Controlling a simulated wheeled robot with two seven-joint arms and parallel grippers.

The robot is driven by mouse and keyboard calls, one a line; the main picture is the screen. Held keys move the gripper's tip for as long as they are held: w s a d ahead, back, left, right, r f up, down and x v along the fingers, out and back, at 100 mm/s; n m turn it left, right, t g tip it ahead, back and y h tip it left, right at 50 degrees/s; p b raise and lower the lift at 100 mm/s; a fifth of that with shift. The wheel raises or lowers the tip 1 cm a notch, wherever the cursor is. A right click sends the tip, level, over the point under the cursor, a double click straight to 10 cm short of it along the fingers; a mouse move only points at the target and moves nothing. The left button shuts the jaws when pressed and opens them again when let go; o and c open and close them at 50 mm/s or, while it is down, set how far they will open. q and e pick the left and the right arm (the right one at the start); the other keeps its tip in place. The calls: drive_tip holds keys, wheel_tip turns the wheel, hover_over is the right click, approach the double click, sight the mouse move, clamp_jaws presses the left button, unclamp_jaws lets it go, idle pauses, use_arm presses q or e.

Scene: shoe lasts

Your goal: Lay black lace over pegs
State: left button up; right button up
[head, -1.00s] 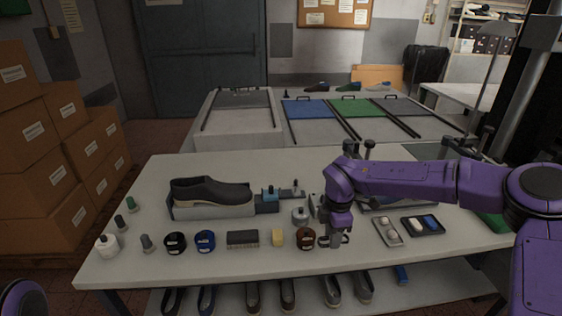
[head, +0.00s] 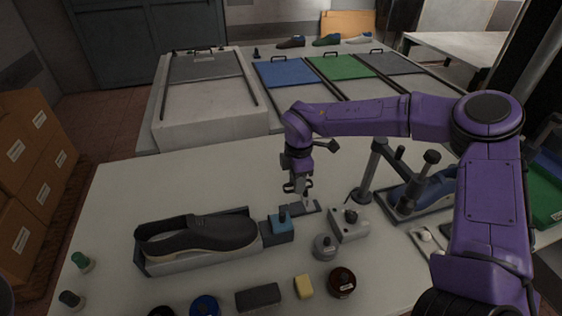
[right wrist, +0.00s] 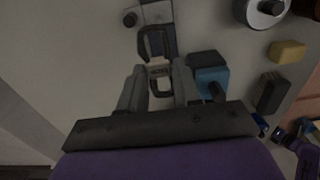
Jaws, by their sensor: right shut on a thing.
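My right gripper (head: 298,188) points down over a small dark plate (head: 311,207), right of the blue block (head: 283,227). It is shut on a small dark loop, which I take to be the black lace (right wrist: 155,42). In the right wrist view the loop shows between and beyond the fingers (right wrist: 158,85). The pegs are hard to make out under the gripper; I cannot tell whether the lace touches them. My left gripper is out of view.
A black shoe (head: 195,236) rests in a grey cradle left of the plate. A grey block with a knob (head: 349,224) and a clamp stand (head: 367,180) are close on the right. Polish tins (head: 341,282) and a brush (head: 258,297) lie in front.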

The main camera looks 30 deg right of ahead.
drive_tip(key=shift+w, duration=0.2)
drive_tip(key=shift+s+d, duration=0.1)
drive_tip(key=shift+s+f+b, duration=0.2)
drive_tip(key=shift+s+b, duration=0.2)
drive_tip(key=shift+s, duration=0.35)
drive_tip(key=b, duration=0.3)
hover_over(296, 208)
drive_tip(key=f, duration=0.4)
drive_tip(key=shift+w+f, duration=0.25)
drive_tip(key=shift+f, duration=0.1)
drive_tip(key=shift+s+f, duration=0.2)
drive_tip(key=shift+f, duration=0.05)
drive_tip(key=shift+s+f+b, duration=0.2)
drive_tip(key=shift+f+b, duration=0.6)
drive_tip(key=shift+b, duration=0.15)
drive_tip(key=shift+w+f+b, duration=0.25)
drive_tip(key=shift+f+b, duration=0.15)
drive_tip(key=shift+f, duration=0.2)
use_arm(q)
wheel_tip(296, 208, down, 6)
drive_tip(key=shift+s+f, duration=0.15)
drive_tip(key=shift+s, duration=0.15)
use_arm(e)
drive_tip(key=shift+r, duration=0.1)
